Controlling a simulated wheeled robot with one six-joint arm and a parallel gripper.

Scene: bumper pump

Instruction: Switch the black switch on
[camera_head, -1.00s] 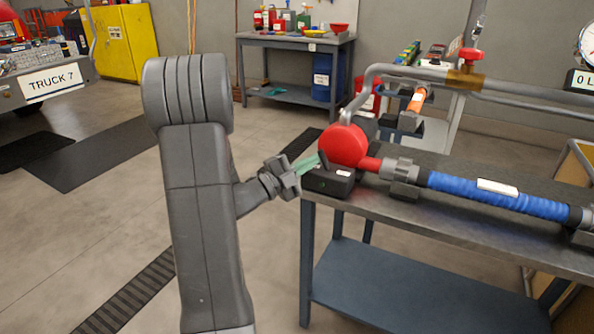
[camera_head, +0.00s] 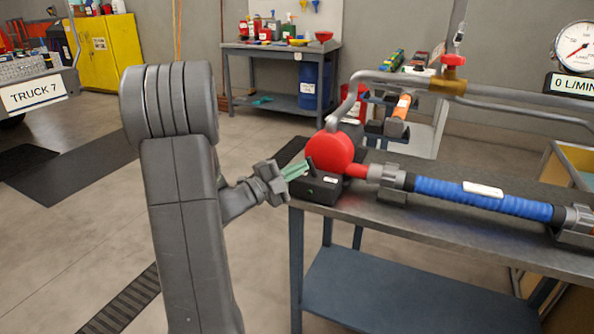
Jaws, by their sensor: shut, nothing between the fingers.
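The black switch (camera_head: 318,189) is a small dark box on the near left corner of the metal bench, in front of the red pump (camera_head: 329,152). My gripper (camera_head: 306,167) has pale green fingers, shut and empty. Its tips are at the lever's left side, just above the box; I cannot tell whether they touch it. The fingertips partly cover the box's top left.
A blue hose (camera_head: 480,198) runs right from the pump along the bench (camera_head: 400,222). A grey pipe (camera_head: 395,80) with a red valve knob (camera_head: 453,59) rises behind. A round gauge (camera_head: 579,43) stands above a "0 L/MIN" sign. Floor left of the bench is open.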

